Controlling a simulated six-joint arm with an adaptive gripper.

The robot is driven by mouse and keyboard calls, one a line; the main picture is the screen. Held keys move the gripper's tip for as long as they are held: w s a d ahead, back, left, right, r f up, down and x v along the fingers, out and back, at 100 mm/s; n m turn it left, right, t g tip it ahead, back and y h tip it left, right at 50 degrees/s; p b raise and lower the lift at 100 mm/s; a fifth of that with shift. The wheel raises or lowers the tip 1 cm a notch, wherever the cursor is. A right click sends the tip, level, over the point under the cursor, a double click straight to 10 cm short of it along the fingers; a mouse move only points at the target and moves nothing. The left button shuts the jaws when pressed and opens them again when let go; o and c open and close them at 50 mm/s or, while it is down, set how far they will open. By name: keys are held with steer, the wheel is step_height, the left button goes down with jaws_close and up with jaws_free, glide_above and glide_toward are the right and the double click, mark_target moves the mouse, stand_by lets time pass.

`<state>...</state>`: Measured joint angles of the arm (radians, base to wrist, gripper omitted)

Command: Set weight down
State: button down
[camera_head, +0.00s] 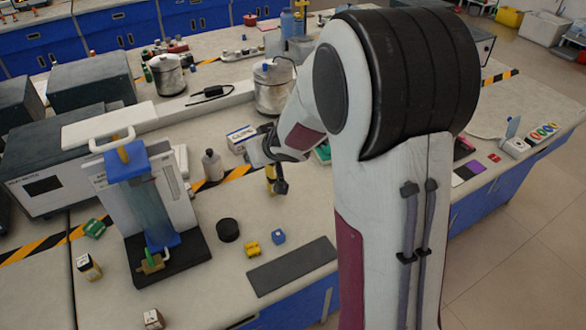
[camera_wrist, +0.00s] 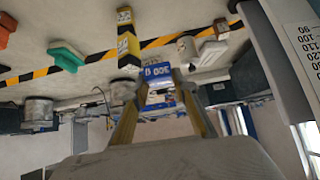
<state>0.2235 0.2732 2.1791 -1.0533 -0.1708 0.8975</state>
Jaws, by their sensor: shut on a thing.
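My gripper (camera_head: 272,180) is at the end of my arm, low over the bench between the test stand and my arm's large link. It is shut on the weight. A small yellow and dark piece shows at its fingertips; its outline is hard to make out and the fingers hide part of it. I cannot tell whether the weight touches the bench.
The test stand (camera_head: 160,262) is at left. A bottle (camera_head: 212,166) and a labelled box (camera_head: 240,139) are close behind my gripper.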

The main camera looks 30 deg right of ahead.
steer(key=w+d+r+n+y, duration=0.3)
steer(key=w+d, duration=0.5)
steer(key=w, duration=0.3)
steer(key=s+d+f+n, duration=0.1)
steer(key=s+d+f, duration=0.1)
steer(key=d+f, duration=0.6)
steer(key=shift+f+n+g+y, duration=0.3)
steer(key=shift+f+n, duration=0.1)
steer(key=shift+f, duration=0.35)
steer(key=shift+f, duration=0.1)
steer(key=shift+f, duration=3)
steer(key=shift+f, duration=0.15)
steer(key=shift+f, duration=1.75)
